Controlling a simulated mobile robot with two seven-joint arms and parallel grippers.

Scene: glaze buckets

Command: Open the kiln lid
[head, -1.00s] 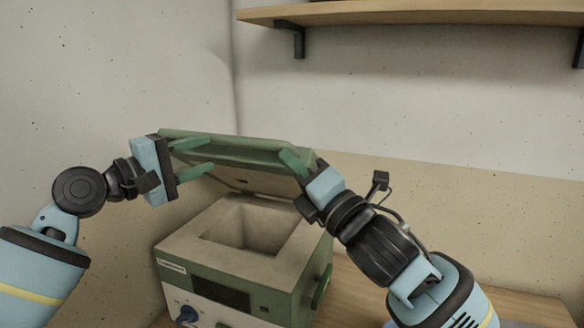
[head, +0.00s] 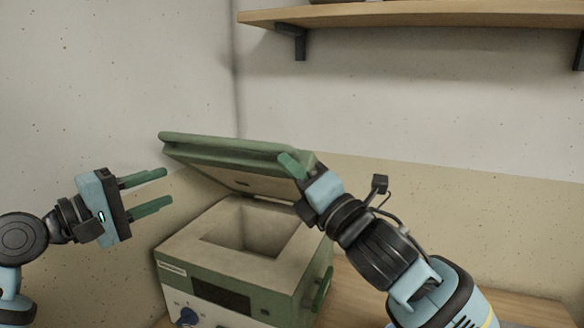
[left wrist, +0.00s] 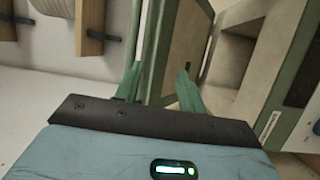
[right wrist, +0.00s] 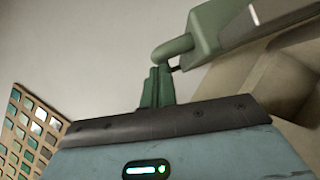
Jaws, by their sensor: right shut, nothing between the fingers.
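The green kiln (head: 222,262) stands on the wooden table, its square chamber uncovered. Its lid (head: 215,150) is raised and tilted up toward the back wall. My left gripper (head: 168,187) is open and empty, to the left of the lid and apart from it. In the left wrist view its fingers (left wrist: 158,82) are spread with the lid (left wrist: 150,45) beyond them. My right gripper (head: 290,163) is shut at the lid's right edge, with nothing between the fingers. In the right wrist view the shut fingers (right wrist: 157,88) are close to a green handle (right wrist: 172,50); I cannot tell whether they touch.
A wooden shelf (head: 420,15) on black brackets hangs on the back wall above the kiln. The table (head: 375,300) shows bare wood to the right of the kiln. A slotted rack with coloured tiles (right wrist: 30,135) shows in the right wrist view.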

